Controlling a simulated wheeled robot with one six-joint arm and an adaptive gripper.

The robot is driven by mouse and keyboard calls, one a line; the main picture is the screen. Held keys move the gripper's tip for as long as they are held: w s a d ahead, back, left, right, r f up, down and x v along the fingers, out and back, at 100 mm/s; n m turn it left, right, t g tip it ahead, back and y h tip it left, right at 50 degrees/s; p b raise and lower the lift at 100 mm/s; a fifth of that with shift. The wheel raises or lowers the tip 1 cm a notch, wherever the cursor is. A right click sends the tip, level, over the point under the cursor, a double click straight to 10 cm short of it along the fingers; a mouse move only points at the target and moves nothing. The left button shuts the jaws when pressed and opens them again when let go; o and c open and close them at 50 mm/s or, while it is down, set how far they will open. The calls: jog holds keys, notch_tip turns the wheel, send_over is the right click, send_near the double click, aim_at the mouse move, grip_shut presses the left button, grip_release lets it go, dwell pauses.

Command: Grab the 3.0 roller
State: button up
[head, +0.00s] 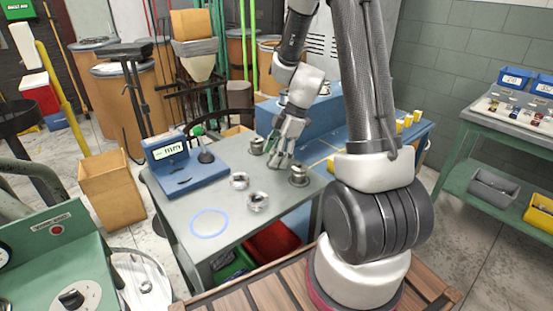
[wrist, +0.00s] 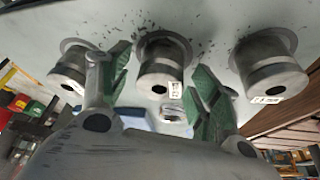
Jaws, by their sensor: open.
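Three grey metal flanged rollers stand in a row in the wrist view: a left roller (wrist: 75,66), a middle roller (wrist: 163,62) and a right roller (wrist: 265,65). The small white tags on them are too blurred to read surely, so I cannot tell which is 3.0. My gripper (wrist: 161,62) is open, its green-padded fingers on either side of the middle roller's image. I cannot tell whether they touch it. In the head view my gripper (head: 281,162) is low over the table, between a back roller (head: 257,146) and a right-hand roller (head: 298,176), partly hiding what lies behind.
The grey table (head: 185,210) also bears two metal pieces (head: 239,181) (head: 257,202), a blue ring mark (head: 209,223) and a blue device with a display (head: 172,160). A blue block (head: 325,118) stands behind. The table's front left is mostly clear.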

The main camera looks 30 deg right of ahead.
grip_shut()
jog(key=shift+r, duration=0.15)
